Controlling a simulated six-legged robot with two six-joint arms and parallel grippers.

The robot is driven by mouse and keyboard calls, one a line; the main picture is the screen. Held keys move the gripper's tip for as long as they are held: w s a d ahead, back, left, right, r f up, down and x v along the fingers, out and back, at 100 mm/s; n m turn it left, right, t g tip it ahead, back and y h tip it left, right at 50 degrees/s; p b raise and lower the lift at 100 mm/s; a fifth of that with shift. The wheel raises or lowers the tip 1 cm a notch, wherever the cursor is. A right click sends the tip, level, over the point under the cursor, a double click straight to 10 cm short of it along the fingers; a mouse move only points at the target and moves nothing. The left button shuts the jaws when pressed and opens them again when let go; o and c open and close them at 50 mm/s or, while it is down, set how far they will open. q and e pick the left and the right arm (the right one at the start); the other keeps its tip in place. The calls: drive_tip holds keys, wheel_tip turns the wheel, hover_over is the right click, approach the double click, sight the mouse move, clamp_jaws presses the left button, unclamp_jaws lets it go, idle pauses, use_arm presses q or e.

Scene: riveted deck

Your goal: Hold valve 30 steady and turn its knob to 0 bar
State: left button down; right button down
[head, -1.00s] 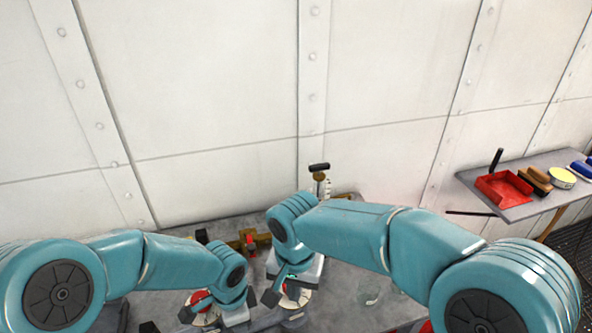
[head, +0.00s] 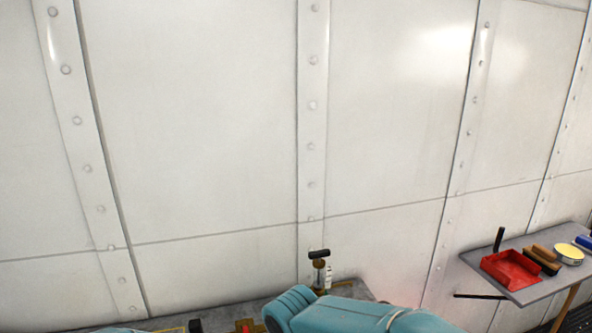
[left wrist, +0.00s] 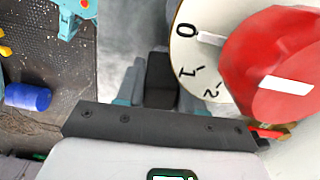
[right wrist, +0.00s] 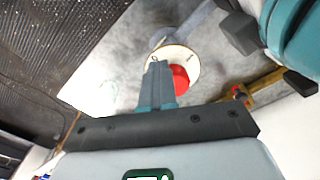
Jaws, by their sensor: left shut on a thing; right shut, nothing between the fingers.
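In the left wrist view the valve's white dial (left wrist: 185,52) fills the upper right, with 0, 1 and 2 readable. Its red knob (left wrist: 250,45) carries a white stripe on top. A white mark at the knob's edge is beside the 0. My left gripper (left wrist: 158,85) is left of this dial, shut around a dark piece; its join to the valve is unclear. In the right wrist view, my right gripper (right wrist: 158,72) is shut and empty, overlapping a dial (right wrist: 185,55) with a red knob (right wrist: 180,78). Contact is unclear. The number 30 is not readable.
In the head view a small gauge-like fitting (head: 319,270) stands at the bench's back edge by the riveted wall. A side shelf at right holds a red dustpan (head: 510,268) and brushes. The left wrist view shows a blue cylinder (left wrist: 27,97) on the dark floor.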

drive_tip(key=shift+s+a+f, duration=0.15)
drive_tip(key=shift+a+f, duration=0.5)
drive_tip(key=shift+w+a, duration=0.35)
drive_tip(key=shift+a+r, duration=0.1)
drive_tip(key=shift+a, duration=0.05)
drive_tip(key=shift+w+a, duration=0.2)
drive_tip(key=shift+r, duration=0.1)
drive_tip(key=shift+a, duration=0.1)
